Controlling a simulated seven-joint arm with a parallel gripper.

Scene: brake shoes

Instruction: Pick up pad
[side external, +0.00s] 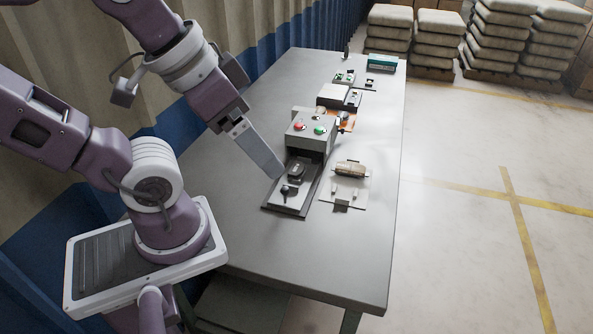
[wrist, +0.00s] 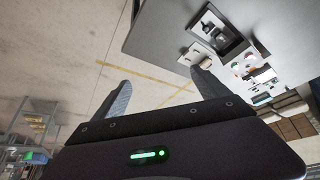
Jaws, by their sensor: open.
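What looks like the pad, a small dark and brownish block (side external: 350,168), lies on a light plate (side external: 345,190) at the right side of the table. A second small dark piece (side external: 297,169) sits in a black-edged fixture (side external: 290,196) in front of a grey box. My gripper (side external: 277,172) hangs just left of this fixture, tilted down. In the wrist view my gripper (wrist: 161,80) has its two fingers wide apart with nothing between them. The black-edged fixture (wrist: 238,46) shows there at the upper right.
The grey box (side external: 311,130) with red and green buttons stands behind the fixture. More devices and a teal box (side external: 382,62) line the table (side external: 240,225) behind it. The table's front and left are clear. Stacked sacks (side external: 500,38) stand on the floor beyond.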

